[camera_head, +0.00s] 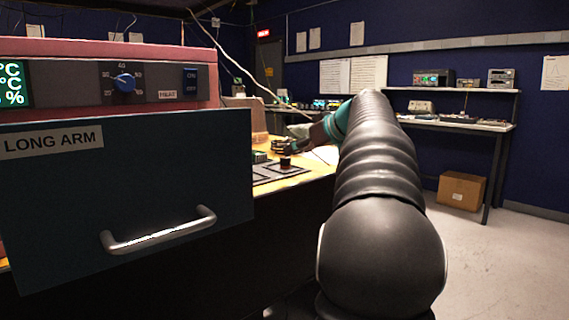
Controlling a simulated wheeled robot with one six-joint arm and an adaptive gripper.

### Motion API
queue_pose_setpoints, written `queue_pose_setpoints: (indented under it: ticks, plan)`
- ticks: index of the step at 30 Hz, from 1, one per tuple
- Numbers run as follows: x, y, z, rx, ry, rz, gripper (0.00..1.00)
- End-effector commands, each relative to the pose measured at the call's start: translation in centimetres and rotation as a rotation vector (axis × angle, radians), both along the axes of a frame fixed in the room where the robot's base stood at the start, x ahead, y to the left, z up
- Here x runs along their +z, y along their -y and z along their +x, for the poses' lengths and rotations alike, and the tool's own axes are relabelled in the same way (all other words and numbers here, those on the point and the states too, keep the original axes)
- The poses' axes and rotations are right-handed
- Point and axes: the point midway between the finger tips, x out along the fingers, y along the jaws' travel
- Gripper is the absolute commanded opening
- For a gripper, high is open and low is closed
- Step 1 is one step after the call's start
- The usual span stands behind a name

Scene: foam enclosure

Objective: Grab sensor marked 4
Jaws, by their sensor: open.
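My arm stretches forward from the lower right to the yellow-topped workbench (322,165). My gripper (277,146) is at its far end, small in the picture, open above the bench top. A small dark cylindrical object (285,162) stands just below the gripper on a dark flat tray (276,172); the two look apart. I cannot read any number on it, so I cannot tell whether it is the sensor marked 4. Another small dark item (259,157) sits left of it. The tray's left part is hidden behind the drawer front.
A dark drawer front (180,185) labelled LONG ARM, with a metal handle (160,232), fills the left. A pink-topped heater unit (120,75) with a blue knob is above it. A cardboard box (462,191) lies under a back table (440,124). Floor at right is clear.

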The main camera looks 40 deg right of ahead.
Motion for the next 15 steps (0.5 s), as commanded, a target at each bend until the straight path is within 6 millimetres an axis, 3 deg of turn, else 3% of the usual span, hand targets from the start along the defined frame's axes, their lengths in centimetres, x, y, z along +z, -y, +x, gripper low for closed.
queue_pose_setpoints:
  ticks: [8, 15]
  plan:
    - [-0.8, -0.1, 1.3, 0.000, -0.002, 0.001, 0.61]
    - [-2.7, -0.1, 3.7, 0.002, -0.002, 0.000, 0.61]
